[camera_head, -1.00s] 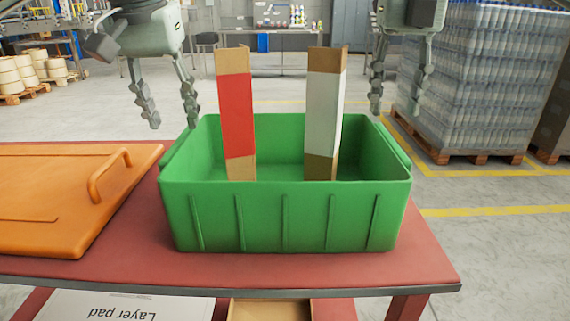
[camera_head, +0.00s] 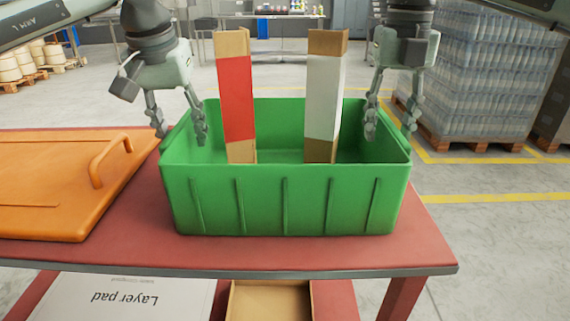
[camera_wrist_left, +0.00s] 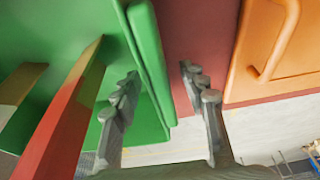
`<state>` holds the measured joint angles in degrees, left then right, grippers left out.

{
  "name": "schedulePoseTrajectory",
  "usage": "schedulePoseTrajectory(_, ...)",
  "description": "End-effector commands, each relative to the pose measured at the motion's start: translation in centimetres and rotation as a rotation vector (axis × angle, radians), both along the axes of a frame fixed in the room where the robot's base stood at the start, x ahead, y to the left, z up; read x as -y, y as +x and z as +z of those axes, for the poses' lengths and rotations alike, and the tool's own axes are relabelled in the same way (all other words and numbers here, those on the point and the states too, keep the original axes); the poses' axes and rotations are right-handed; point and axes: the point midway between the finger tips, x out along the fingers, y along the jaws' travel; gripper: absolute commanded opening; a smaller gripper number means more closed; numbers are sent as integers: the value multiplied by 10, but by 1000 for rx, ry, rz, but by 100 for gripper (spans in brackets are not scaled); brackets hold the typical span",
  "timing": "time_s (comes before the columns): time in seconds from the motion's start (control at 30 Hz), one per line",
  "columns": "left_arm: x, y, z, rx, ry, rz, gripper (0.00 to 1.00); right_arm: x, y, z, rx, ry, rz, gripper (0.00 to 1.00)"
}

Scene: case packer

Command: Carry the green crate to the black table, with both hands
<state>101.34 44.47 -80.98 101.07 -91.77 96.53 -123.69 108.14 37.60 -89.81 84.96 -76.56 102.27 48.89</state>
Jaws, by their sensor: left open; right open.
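The green crate (camera_head: 285,205) stands on a red table (camera_head: 330,256). Two tall cartons stand in it, one red and brown (camera_head: 237,100), one white and brown (camera_head: 324,100). My left gripper (camera_head: 180,136) is open at the crate's left wall, one finger over the inside and one outside. In the left wrist view the crate's rim (camera_wrist_left: 150,60) lies between its open fingers (camera_wrist_left: 165,105). My right gripper (camera_head: 391,130) is open at the right wall, its fingers to either side of the rim. I cannot tell whether either gripper touches the crate. I cannot make out a black table.
An orange lid with a handle (camera_head: 60,185) lies left of the crate, close to my left gripper; it also shows in the left wrist view (camera_wrist_left: 285,75). A layer pad sheet (camera_head: 125,297) and an open cardboard box (camera_head: 268,302) are below the tabletop. Wrapped bottles (camera_head: 480,85) stand behind right.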

Motion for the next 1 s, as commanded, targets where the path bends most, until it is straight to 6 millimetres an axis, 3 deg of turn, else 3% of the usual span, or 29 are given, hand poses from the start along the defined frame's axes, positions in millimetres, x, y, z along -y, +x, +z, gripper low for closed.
schedulePoseTrajectory(0.33, 0, 1, -3, -1, 0, 0, 42, 0, 0, -3, 0, 0, 1, 42)
schedulePoseTrajectory(0.67, 0, 1, -3, -1, 0, 0, 1, 0, 0, -3, 0, -1, 1, 1)
schedulePoseTrajectory(1.0, 0, 1, -3, 0, 1, 0, 0, 0, 0, -3, 0, -1, 1, 0)
